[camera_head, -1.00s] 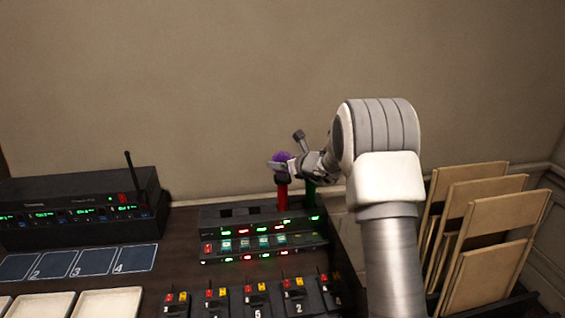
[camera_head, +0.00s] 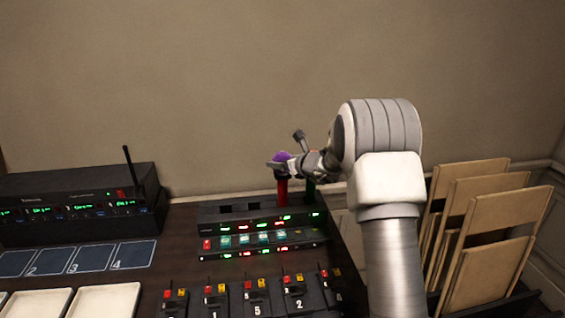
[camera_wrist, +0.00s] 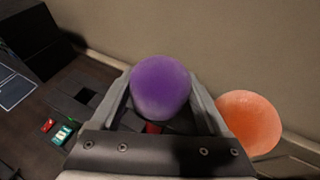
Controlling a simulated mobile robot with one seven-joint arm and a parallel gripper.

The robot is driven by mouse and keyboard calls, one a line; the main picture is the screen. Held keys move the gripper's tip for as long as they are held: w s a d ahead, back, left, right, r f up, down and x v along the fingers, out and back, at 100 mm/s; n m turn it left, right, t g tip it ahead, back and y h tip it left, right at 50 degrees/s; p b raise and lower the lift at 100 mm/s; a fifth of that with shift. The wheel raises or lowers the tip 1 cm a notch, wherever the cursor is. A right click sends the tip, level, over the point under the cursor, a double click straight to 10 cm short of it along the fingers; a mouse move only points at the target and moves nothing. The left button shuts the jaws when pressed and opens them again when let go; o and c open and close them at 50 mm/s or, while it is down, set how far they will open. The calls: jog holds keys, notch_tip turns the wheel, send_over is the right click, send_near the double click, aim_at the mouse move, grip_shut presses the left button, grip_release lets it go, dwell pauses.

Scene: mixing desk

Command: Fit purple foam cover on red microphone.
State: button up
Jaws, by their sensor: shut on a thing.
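The purple foam cover (camera_head: 281,157) is a round ball held by my gripper (camera_head: 279,165). In the wrist view the purple foam cover (camera_wrist: 161,87) sits between the two fingers of my gripper (camera_wrist: 161,100), which is shut on it. The red microphone (camera_head: 283,191) stands upright in the charging rack, directly below the cover. A little red (camera_wrist: 154,127) shows under the cover in the wrist view. The cover hides the microphone's top, so I cannot tell how far it is seated.
The charging rack (camera_head: 225,213) has empty slots to the left.

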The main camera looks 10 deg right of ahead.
jog(key=o, duration=1.2)
jog(key=shift+c, duration=0.2)
jog(key=shift+s, duration=0.1)
jog(key=b+v, duration=0.1)
jog(key=v, duration=0.6)
jog(key=shift+r, duration=0.1)
dwell(0.4)
